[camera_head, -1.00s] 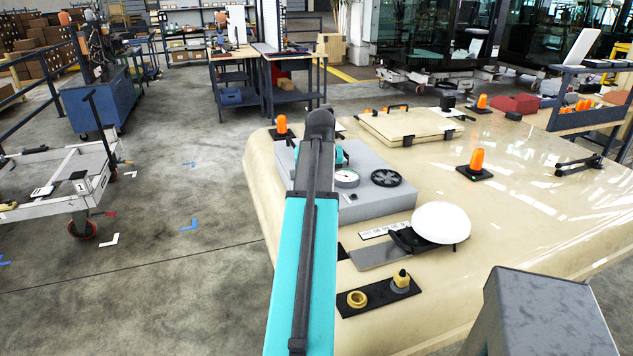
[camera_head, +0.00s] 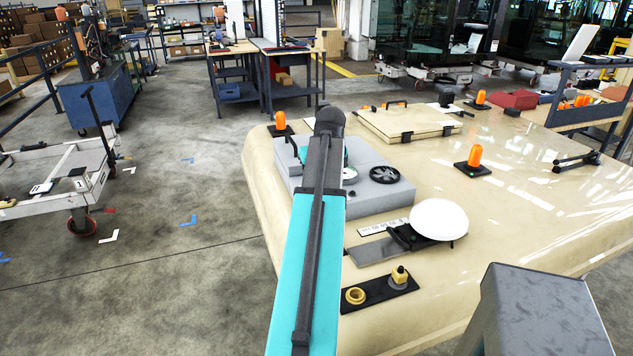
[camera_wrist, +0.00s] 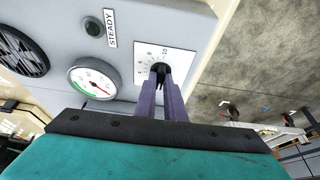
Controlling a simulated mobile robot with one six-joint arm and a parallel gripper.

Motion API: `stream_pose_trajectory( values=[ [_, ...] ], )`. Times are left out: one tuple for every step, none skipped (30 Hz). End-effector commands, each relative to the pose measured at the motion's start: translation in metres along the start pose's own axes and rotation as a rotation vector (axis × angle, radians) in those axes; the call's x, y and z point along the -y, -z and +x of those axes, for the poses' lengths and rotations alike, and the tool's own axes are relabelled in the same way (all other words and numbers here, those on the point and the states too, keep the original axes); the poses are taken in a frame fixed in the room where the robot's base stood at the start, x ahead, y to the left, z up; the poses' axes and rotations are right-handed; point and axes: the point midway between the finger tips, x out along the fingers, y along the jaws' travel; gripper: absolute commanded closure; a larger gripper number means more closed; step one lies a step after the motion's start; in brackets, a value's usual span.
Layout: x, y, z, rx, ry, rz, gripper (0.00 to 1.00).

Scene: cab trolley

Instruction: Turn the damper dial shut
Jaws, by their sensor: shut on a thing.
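The damper dial (camera_wrist: 159,70) is a small dark knob on a white numbered scale plate (camera_wrist: 177,59) on the grey panel, best seen in the wrist view. My gripper (camera_wrist: 160,85) is shut on the dial, its two purple fingers on either side of it. The fingers hide part of the knob, so I cannot read its setting exactly. A round gauge (camera_wrist: 92,81) with a red needle and green band sits left of the dial. In the head view my arm hides the dial on the grey box (camera_head: 377,202).
A black round vent grille (camera_head: 385,175) lies on the grey box. A white dome (camera_head: 438,220) and orange beacons (camera_head: 474,158) stand on the cream roof (camera_head: 520,235). Open floor lies left.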

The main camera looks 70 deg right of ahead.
Motion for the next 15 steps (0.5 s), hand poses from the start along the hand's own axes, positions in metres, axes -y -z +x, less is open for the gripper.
stream_pose_trajectory(
  values=[
    [-0.0011, -0.0033, 0.0009, 0.008, -0.002, 0.0, 0.87],
    [-0.0011, -0.0032, 0.001, 0.008, -0.002, 0.0, 0.82],
    [-0.001, -0.0029, 0.0009, 0.007, -0.002, 0.0, 0.75],
    [-0.001, -0.0026, 0.0008, 0.006, -0.002, 0.0, 0.72],
    [-0.0009, -0.0024, 0.0007, 0.006, -0.001, 0.0, 0.72],
    [-0.0007, -0.0021, 0.0006, 0.005, -0.001, 0.0, 0.72],
    [-0.0006, -0.0019, 0.0006, 0.005, -0.001, 0.0, 0.72],
    [-0.0006, -0.0018, 0.0005, 0.004, -0.001, 0.001, 0.72],
    [-0.0005, -0.0016, 0.0004, 0.004, -0.001, 0.001, 0.72],
    [-0.0004, -0.0014, 0.0004, 0.003, -0.001, 0.001, 0.72],
    [-0.0004, -0.0013, 0.0003, 0.003, -0.001, 0.001, 0.72],
    [-0.0004, -0.0011, 0.0002, 0.003, -0.001, 0.001, 0.72],
    [-0.0004, -0.001, 0.0001, 0.003, -0.001, 0.001, 0.72],
    [-0.0003, -0.0009, -0.0002, 0.002, -0.001, 0.001, 0.72],
    [-0.0003, -0.0008, -0.0008, 0.002, -0.001, 0.001, 0.72]
  ],
)
